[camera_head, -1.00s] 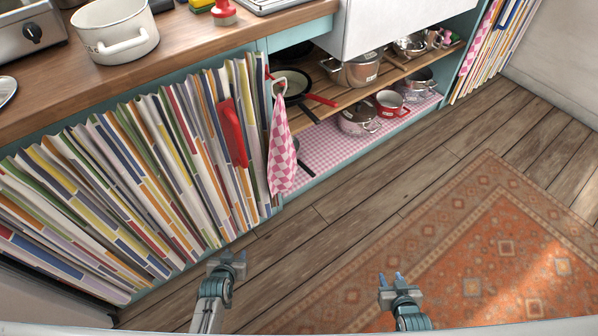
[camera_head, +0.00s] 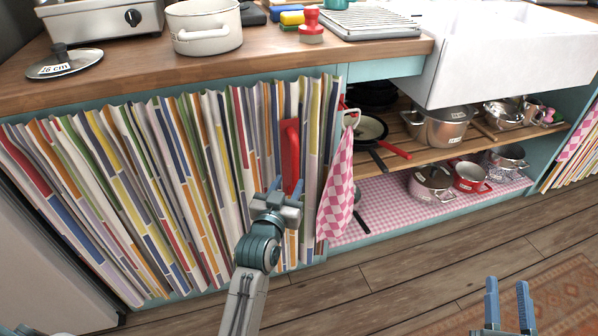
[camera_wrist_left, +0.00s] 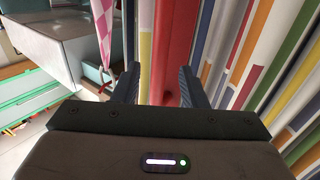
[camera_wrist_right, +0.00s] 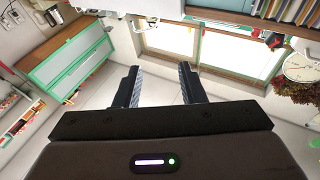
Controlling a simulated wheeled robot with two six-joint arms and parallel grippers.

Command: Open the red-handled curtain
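The striped curtain (camera_head: 185,180) hangs closed across the left part of the counter front. Its red handle (camera_head: 290,150) is upright near the curtain's right edge. My left gripper (camera_head: 281,190) is in front of the handle's lower part. In the left wrist view the red handle (camera_wrist_left: 173,50) stands between the two spread fingers (camera_wrist_left: 160,86); I cannot tell whether they touch it. My right gripper (camera_head: 508,295) is open and empty, low at the right over the floor; its open fingers also show in the right wrist view (camera_wrist_right: 160,88).
A pink checked towel (camera_head: 338,190) hangs just right of the curtain. Open shelves (camera_head: 420,152) beyond it hold several pans and pots. The counter (camera_head: 130,75) carries a white pot (camera_head: 204,28) and a glass lid (camera_head: 64,63).

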